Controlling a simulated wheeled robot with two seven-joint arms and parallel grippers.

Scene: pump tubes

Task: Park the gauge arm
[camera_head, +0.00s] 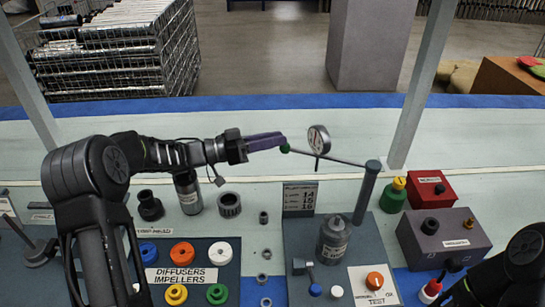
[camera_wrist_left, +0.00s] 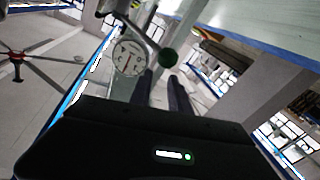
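The gauge arm (camera_head: 345,160) is a thin rod that runs left from the top of a grey post (camera_head: 367,190). My left gripper (camera_head: 282,142), with purple fingers, is at the knob end. Contact cannot be told. My right arm (camera_head: 515,265) enters at lower right; its fingers are not clearly visible.
Below the arm stand a numbered plate (camera_head: 300,198), a grey canister (camera_head: 333,240) and a TEST panel (camera_head: 374,285). A green bottle (camera_head: 393,195), a red box (camera_head: 430,189) and a grey box (camera_head: 445,238) stand right of the post.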

